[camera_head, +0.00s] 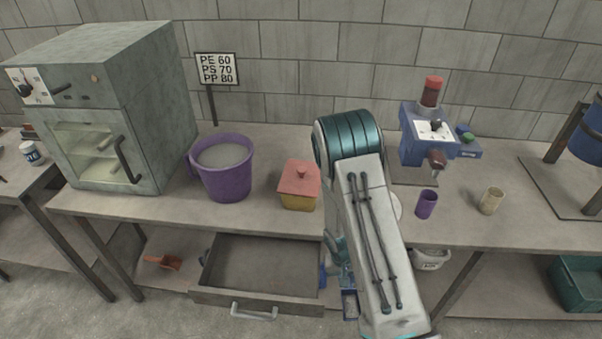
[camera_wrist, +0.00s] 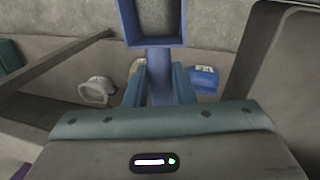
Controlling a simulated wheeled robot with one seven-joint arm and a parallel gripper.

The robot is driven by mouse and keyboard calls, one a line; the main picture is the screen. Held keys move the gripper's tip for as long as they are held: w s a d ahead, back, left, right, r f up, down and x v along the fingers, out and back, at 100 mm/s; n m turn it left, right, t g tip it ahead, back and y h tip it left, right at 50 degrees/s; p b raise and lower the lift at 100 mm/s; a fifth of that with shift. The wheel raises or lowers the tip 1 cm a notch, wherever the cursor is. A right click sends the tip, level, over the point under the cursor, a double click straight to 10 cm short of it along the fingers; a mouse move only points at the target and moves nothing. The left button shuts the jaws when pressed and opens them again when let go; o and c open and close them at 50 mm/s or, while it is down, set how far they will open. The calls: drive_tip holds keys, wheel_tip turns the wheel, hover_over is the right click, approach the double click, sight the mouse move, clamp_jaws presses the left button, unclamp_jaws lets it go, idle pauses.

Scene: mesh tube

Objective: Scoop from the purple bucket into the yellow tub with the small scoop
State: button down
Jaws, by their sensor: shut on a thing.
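The purple bucket (camera_head: 224,181) stands on the bench, filled near the rim with pale grey material. The yellow tub (camera_head: 298,202) is to its right, with a red knobbed lid (camera_head: 299,178) on it. My gripper (camera_wrist: 159,84) is shut on the handle of a small blue scoop (camera_wrist: 126,22). In the head view my gripper (camera_head: 342,274) is low, by the bench front right of the drawer, below the tub's level. The scoop's tray shows dark grey inside; I cannot tell whether it holds anything. My forearm hides part of the bench.
An open, empty drawer (camera_head: 262,268) juts out below the bucket and tub. An orange scoop (camera_head: 163,262) lies on the lower shelf. Another blue item (camera_wrist: 203,79) and a white pail (camera_head: 432,259) are below the bench. An oven (camera_head: 100,110) stands left; purple (camera_head: 427,205) and beige cups stand right.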

drive_tip(key=shift+r+p, duration=1.8)
drive_tip(key=shift+r, duration=0.55)
drive_tip(key=shift+f, duration=0.1)
